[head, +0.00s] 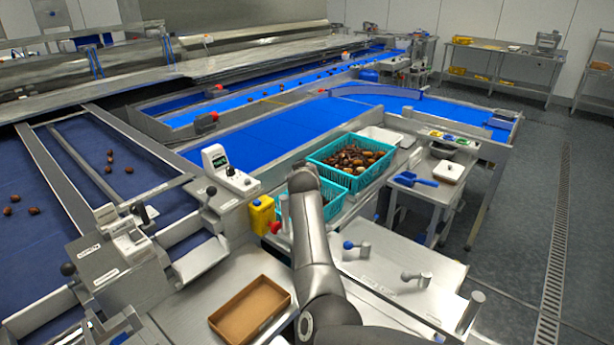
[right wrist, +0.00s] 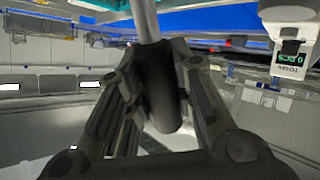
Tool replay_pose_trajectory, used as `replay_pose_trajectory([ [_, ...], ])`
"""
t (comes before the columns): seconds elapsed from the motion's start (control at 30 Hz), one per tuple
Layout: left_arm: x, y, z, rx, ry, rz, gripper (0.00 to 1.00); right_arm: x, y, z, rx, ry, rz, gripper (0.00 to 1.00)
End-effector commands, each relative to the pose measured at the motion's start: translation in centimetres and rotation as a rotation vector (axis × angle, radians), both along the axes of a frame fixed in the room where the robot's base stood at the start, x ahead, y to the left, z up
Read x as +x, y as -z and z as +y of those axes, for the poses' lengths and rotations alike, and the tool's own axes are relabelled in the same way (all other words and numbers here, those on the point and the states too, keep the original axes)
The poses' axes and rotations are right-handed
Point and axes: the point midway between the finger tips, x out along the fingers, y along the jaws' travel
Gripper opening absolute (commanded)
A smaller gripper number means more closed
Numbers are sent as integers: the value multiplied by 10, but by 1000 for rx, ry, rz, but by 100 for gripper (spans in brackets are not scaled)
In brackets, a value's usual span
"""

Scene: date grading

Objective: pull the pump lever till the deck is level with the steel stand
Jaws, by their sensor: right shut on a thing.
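My right arm reaches forward across the middle of the head view, and its own links hide its gripper there. In the right wrist view my right gripper (right wrist: 160,95) is shut around the dark grip of a lever (right wrist: 157,70), with its pale metal rod (right wrist: 145,18) running up out of the frame. In the head view, a steel-topped surface (head: 385,265) lies right of my arm, and a small steel stand (head: 440,192) holds a blue scoop. I cannot tell for sure which surface is the deck or compare their heights. My left gripper is not in view.
Two teal crates (head: 318,157) of dates stand beyond my arm. A yellow container (head: 262,214) and a scale with a display (head: 214,158) are to its left. A brown tray (head: 250,310) lies near the front. Open floor (head: 530,220) is at the right.

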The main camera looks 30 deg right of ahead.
Motion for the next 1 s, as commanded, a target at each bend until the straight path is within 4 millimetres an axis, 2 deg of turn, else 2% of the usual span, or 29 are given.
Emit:
replay_pose_trajectory([
  [0.1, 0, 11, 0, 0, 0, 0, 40, 8, 2, 5, -23, -9, 30, 0],
  [0.33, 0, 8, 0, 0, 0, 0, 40, 8, 0, 5, -24, -8, 34, 0],
  [0.47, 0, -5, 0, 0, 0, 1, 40, 2, -5, 3, -9, -7, 2, 0],
  [0.6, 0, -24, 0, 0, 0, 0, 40, -14, -11, -4, 25, -4, -74, 0],
  [0.7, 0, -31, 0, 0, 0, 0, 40, -21, -13, -7, 48, -5, -124, 0],
  [1.0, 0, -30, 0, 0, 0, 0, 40, -25, -12, -9, 60, -3, -150, 0],
])
